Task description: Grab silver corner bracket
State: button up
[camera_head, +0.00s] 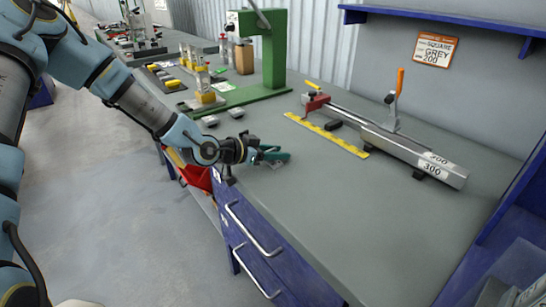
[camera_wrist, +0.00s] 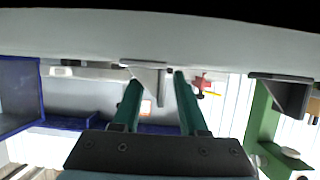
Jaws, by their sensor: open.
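My gripper (camera_head: 278,157) is open, low over the near edge of the grey bench. In the wrist view, its two green fingers (camera_wrist: 156,80) stand apart. A silver-grey wedge-shaped piece (camera_wrist: 150,74), which looks like the corner bracket, shows at the fingertips, partly between them and overlapping the left one. I cannot tell whether they touch. In the head view it is mostly hidden by the fingers. A second dark grey wedge-shaped piece (camera_wrist: 284,94) is to the right in the wrist view. Two small grey pieces (camera_head: 210,121) (camera_head: 236,112) lie beyond my gripper in the head view.
A green press (camera_head: 274,50) stands at the back of the bench. A yellow rule (camera_head: 325,134) and a long metal bar (camera_head: 413,151) marked 300 lie right of my gripper. Blue drawers (camera_head: 262,240) are under the front edge. The bench's right front is clear.

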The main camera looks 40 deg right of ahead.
jog(key=shift+c, duration=0.4)
grip_shut()
